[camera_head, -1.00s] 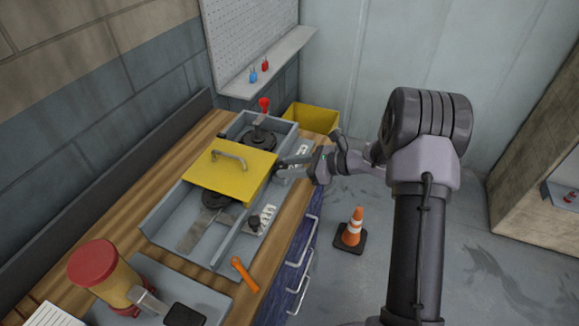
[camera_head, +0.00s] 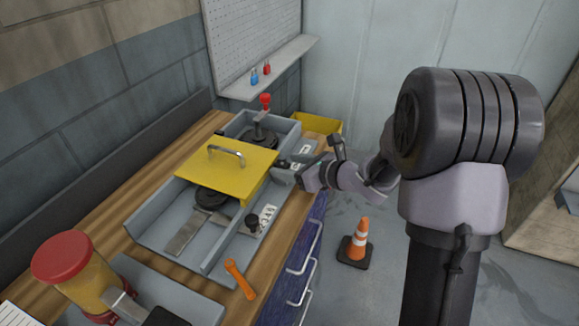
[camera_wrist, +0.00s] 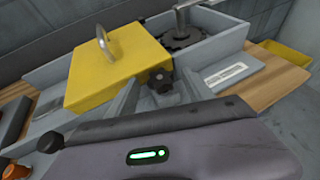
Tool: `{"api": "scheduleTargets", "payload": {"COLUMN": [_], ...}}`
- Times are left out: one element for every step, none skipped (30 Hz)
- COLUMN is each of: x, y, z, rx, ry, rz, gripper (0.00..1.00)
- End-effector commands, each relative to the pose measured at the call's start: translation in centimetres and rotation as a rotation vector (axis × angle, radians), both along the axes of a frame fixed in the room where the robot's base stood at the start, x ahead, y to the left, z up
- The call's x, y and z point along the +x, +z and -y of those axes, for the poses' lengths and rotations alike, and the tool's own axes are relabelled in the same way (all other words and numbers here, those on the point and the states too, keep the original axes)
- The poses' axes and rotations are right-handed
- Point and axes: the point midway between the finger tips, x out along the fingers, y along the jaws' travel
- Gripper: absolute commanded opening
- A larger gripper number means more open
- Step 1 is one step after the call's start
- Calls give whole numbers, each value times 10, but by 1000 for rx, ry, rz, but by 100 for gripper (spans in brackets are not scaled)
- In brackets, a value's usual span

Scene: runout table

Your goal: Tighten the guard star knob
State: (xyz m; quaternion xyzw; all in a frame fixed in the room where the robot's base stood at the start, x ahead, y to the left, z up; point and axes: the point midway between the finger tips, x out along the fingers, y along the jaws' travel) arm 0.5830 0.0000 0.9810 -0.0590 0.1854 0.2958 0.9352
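The yellow guard (camera_head: 235,172) with its grey handle sits closed-looking over part of the grey tray. The dark star knob (camera_wrist: 160,80) shows in the wrist view below the guard's right corner, on the tray's outer side. In the head view the knob is small and partly hidden by my gripper (camera_head: 293,164). In the wrist view my gripper (camera_wrist: 160,92) has a grey finger on each side of the knob, with gaps visible. The fingers look open, and I cannot tell whether either touches the knob.
A second black knob (camera_head: 252,222) stands near a white label on the tray's front side. An orange-handled tool (camera_head: 240,280) and a red-lidded container (camera_head: 75,275) are nearby on the bench. A red-topped lever (camera_head: 265,102) stands behind the guard. A cone (camera_head: 357,243) stands on the floor.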

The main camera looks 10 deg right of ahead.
Motion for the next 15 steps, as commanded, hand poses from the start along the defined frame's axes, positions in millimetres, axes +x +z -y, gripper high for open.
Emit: {"api": "scheduleTargets", "payload": {"x": [0, 0, 0, 0, 0, 0, 0, 0, -2, -3, -5, -9, -13, -18, -26], "y": [0, 0, 0, 0, -1, -1, -1, 0, 1, 2, 3, 6, 9, 12, 16], "z": [0, 0, 0, 0, 0, 0, 0, 0, 1, 3, 5, 8, 11, 15, 20], "rx": [0, 0, 0, 0, 0, 0, 0, -1, -1, -1, 0, 0, 0, 0, 0], "ry": [0, 0, 0, 0, 0, 1, 1, 0, 0, -1, -1, -1, -2, -3, -4], "rz": [0, 0, 0, 0, 0, -1, -1, -1, -1, -1, -1, -1, 0, 0, -1], "gripper": [60, 60, 60, 60, 60, 60, 60, 60, 60, 60, 60, 60, 60, 60, 60]}}
